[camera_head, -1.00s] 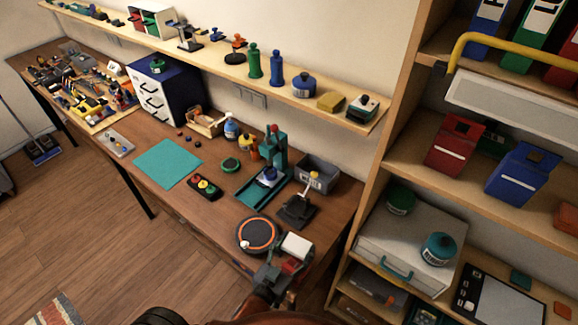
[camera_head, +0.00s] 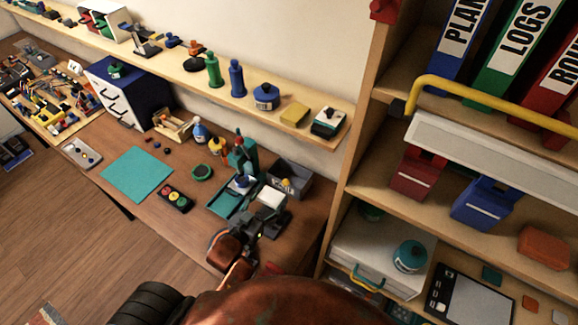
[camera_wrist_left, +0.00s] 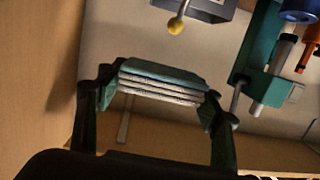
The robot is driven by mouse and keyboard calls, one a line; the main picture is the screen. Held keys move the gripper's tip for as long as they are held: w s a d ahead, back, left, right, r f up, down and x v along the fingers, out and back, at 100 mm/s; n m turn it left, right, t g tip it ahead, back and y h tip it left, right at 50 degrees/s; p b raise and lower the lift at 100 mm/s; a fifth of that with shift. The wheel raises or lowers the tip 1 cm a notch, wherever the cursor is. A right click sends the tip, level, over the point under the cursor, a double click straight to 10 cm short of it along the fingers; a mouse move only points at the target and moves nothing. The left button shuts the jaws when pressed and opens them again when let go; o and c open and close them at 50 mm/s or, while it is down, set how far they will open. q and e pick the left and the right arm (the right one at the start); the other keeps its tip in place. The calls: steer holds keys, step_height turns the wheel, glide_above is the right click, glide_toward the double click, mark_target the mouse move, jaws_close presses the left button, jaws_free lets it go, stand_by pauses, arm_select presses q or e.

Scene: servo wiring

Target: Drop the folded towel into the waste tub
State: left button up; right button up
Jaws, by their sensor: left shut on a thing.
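The folded towel (camera_head: 271,197) shows a pale face in the head view. In the left wrist view, the towel (camera_wrist_left: 162,84) shows stacked pale layers and a teal-tinted face. My left gripper (camera_wrist_left: 158,98) is shut on it, one finger at each end. In the head view, my left gripper (camera_head: 265,212) holds it above the bench, just in front of the grey waste tub (camera_head: 297,187). The tub (camera_wrist_left: 214,10) is cut off at the top of the wrist view. My right gripper is not in view.
A teal press (camera_head: 243,160) stands left of the tub. A lever with a yellow knob (camera_wrist_left: 176,26) is close to the towel in the wrist view. A wall shelf (camera_head: 214,92) runs above the bench, and a wooden shelf unit (camera_head: 352,150) stands to the right.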

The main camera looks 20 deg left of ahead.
mark_target(267, 187)
arm_select(q)
steer(key=shift+h, duration=0.3)
steer(key=w+a+r, duration=0.1)
steer(key=a+r+p, duration=0.1)
steer(key=w+r+p, duration=0.1)
steer(key=r, duration=0.1)
steer(key=shift+w+a, duration=0.35)
steer(key=shift+a, duration=0.05)
steer(key=shift+m, duration=0.3)
steer(key=w, duration=0.3)
steer(key=w+d+f+p, duration=0.1)
steer(key=w, duration=0.2)
steer(key=w+f+p, duration=0.1)
steer(key=w, duration=0.2)
steer(key=shift+d+f, duration=0.2)
steer(key=shift+d, duration=0.05)
steer(key=w+d+f, duration=0.1)
steer(key=w+f, duration=0.4)
steer(key=f, duration=0.4)
steer(key=shift+d+f+p, duration=0.2)
steer(key=shift+d+p, duration=0.2)
steer(key=shift+p, duration=0.05)
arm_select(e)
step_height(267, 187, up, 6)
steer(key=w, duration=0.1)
arm_select(q)
steer(key=shift+f+b, duration=0.35)
steer(key=shift+f, duration=0.2)
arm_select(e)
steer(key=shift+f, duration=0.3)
